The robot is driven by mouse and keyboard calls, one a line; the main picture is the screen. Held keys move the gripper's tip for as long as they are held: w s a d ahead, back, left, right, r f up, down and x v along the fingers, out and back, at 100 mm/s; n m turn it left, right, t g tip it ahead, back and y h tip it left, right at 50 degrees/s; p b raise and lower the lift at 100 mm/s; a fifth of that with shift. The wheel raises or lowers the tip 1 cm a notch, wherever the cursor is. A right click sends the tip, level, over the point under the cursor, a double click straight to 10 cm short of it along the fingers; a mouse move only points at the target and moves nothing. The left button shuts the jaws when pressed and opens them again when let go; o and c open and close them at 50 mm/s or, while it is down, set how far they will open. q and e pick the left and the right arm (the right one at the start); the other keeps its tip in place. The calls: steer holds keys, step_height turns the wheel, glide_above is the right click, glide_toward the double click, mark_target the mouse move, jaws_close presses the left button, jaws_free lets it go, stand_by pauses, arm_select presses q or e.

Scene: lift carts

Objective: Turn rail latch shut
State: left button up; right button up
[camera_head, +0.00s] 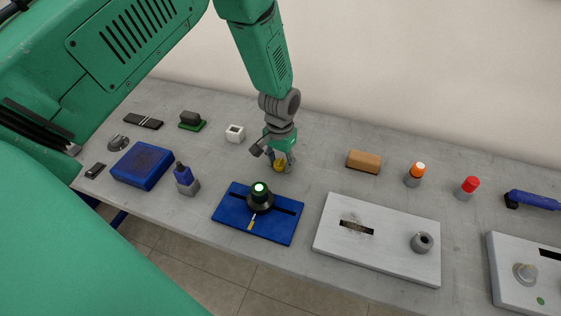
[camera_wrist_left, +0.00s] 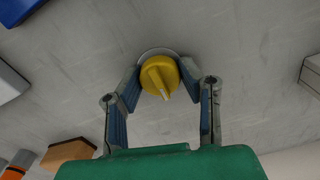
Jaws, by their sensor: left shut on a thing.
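A yellow knob (camera_head: 279,166) with a raised ridge sits on a pale round base on the grey table, behind the blue plate. It also shows in the left wrist view (camera_wrist_left: 157,76), its white-marked ridge slanting down to the right. My left gripper (camera_head: 281,160) points down over the knob, with its fingers on either side, shut on it. In the left wrist view the fingers (camera_wrist_left: 164,82) flank the knob. A blue plate (camera_head: 229,218) has a dark slot, a yellow mark and a black knob (camera_head: 260,198) with a lit green top. My right gripper is not in view.
A grey slotted plate (camera_head: 335,245) with a round socket stands right of the blue plate. A tan block (camera_head: 364,161), orange-topped piece (camera_head: 416,171) and red-topped piece (camera_head: 468,186) lie right. A white cube (camera_head: 235,133) and blue box (camera_head: 142,164) are left.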

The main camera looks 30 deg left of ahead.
mark_target(280, 160)
arm_select(q)
steer(key=shift+w+r, duration=0.1)
steer(key=shift+w, duration=0.15)
steer(key=o, duration=1.1)
steer(key=shift+s, duration=0.1)
step_height(280, 160, up, 12)
steer(key=shift+f, duration=0.15)
steer(key=shift+a, duration=0.1)
